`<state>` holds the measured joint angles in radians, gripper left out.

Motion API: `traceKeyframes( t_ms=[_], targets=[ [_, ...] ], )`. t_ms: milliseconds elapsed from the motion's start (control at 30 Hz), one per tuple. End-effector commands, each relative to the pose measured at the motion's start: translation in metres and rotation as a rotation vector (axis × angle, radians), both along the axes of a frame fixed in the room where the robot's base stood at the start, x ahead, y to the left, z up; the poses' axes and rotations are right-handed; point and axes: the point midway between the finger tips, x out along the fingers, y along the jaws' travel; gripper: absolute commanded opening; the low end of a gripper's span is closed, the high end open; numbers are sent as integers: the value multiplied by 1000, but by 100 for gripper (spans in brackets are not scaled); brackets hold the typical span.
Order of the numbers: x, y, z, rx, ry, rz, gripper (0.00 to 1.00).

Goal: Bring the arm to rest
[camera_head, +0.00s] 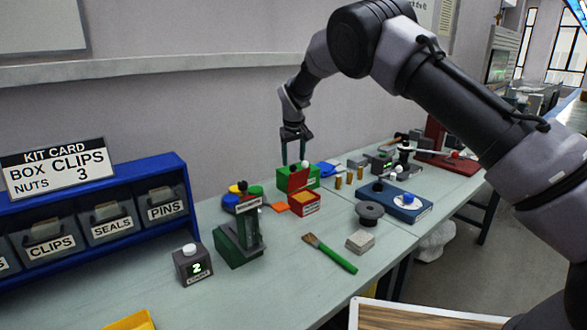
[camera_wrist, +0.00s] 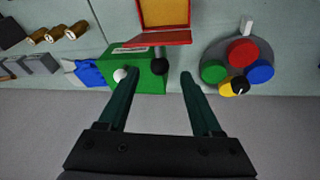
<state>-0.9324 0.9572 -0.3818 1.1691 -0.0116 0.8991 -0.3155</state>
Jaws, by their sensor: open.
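My gripper (camera_head: 293,150) is open and points down over the back of the bench, close to the wall. In the wrist view its two dark green fingers (camera_wrist: 158,95) are spread apart with nothing held between them. Below and between the fingers is a green box (camera_wrist: 140,84) with a white ball and a dark ball on it; the green box also shows in the head view (camera_head: 290,179). My arm reaches in from the right, bent high over the bench. Part of the green box is hidden behind the fingers in the head view.
Around the gripper are a red box with an open lid (camera_head: 304,205), a round stand of coloured discs (camera_head: 240,196) and a blue cloth (camera_head: 328,169). The bench's front left is mostly clear.

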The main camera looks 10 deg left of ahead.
Motion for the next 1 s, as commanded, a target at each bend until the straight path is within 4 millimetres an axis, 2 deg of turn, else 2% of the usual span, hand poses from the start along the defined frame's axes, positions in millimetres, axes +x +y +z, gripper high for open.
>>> traceKeyframes(
  t_ms=[33,200,500,567,633,767,867,1000],
  targets=[
    [-2,0,7,1,0,0,66],
    [-6,-2,17,-1,1,0,66],
    [-6,-2,18,-1,1,0,66],
    [-4,-5,21,4,0,-7,66],
    [-1,-16,33,18,3,-30,66],
    [7,-62,79,74,15,-117,66],
    [6,-113,124,135,28,-209,66],
    [-9,-183,182,220,41,-327,66]
  ],
)
